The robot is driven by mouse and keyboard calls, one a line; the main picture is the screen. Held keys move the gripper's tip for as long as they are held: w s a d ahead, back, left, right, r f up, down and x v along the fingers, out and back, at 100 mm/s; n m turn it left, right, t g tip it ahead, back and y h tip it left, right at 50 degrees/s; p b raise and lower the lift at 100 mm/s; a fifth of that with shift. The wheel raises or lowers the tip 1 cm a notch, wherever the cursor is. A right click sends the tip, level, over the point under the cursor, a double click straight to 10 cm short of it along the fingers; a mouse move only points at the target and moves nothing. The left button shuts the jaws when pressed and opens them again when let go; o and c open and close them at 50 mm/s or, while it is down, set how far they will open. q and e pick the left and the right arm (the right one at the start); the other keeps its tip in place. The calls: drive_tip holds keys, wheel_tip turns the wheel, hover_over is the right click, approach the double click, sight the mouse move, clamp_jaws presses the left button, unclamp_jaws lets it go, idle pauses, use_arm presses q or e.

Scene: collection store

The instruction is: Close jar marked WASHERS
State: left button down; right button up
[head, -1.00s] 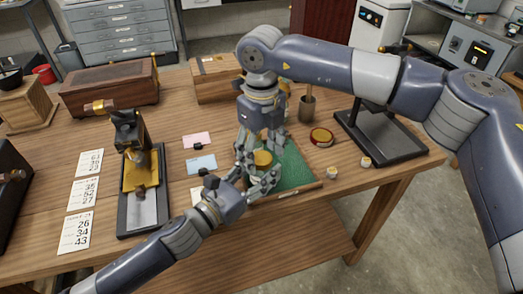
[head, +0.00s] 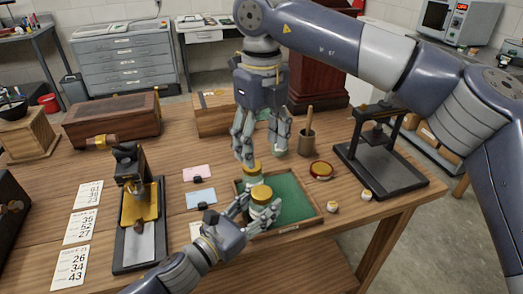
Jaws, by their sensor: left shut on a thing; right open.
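A jar (head: 262,214) with a gold lid (head: 261,192) stands in the front left part of a green-lined wooden tray (head: 306,222). My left gripper (head: 262,208) is shut around the jar's side, below the lid. The lid sits on top of the jar; I cannot tell how tightly. A second jar with a gold top (head: 253,168) stands just behind it, partly hidden. No label is readable on either jar. My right gripper (head: 264,154) is open and empty, fingers pointing down above and behind the held jar.
A wooden pot with a pestle (head: 306,140), a red-rimmed round dish (head: 321,170) and two small pots (head: 367,195) stand right of the tray. A black press stand (head: 378,165) is further right. A brass-and-black device (head: 137,205) and number cards (head: 82,226) lie left.

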use_arm(q)
drive_tip(key=c, duration=0.7)
unclamp_jaws()
drive_tip(key=shift+c, duration=0.2)
drive_tip(key=v, duration=1.2)
drive_tip(key=shift+s, duration=0.1)
